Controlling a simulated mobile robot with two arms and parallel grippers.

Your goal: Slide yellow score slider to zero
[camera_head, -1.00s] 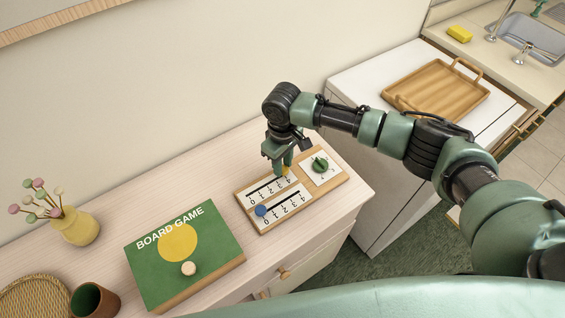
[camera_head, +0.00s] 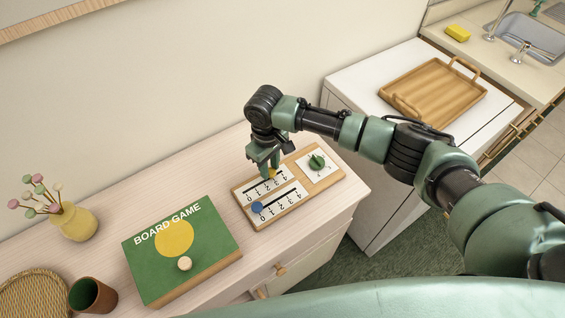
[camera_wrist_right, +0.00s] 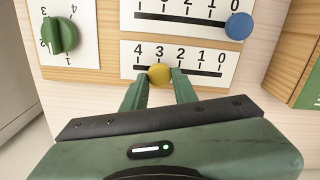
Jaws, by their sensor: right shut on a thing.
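The wooden score board (camera_head: 300,203) lies on the pale cabinet top. The yellow slider (camera_wrist_right: 159,74) sits in its slot near the 3 mark on the 4-to-0 scale in the right wrist view; it also shows in the head view (camera_head: 272,173), partly hidden by my fingers. My right gripper (camera_wrist_right: 159,83) is shut on the yellow slider, one finger on each side. The blue slider (camera_wrist_right: 239,26) is at the 0 end of the other scale, and also shows in the head view (camera_head: 257,207). My left gripper is out of view.
A green knob (camera_head: 317,162) is on the board's right part. The green board game box (camera_head: 212,233) lies to the left of the board, with bare cabinet top between. A flower vase (camera_head: 74,222) and a brown cup (camera_head: 92,295) stand further left.

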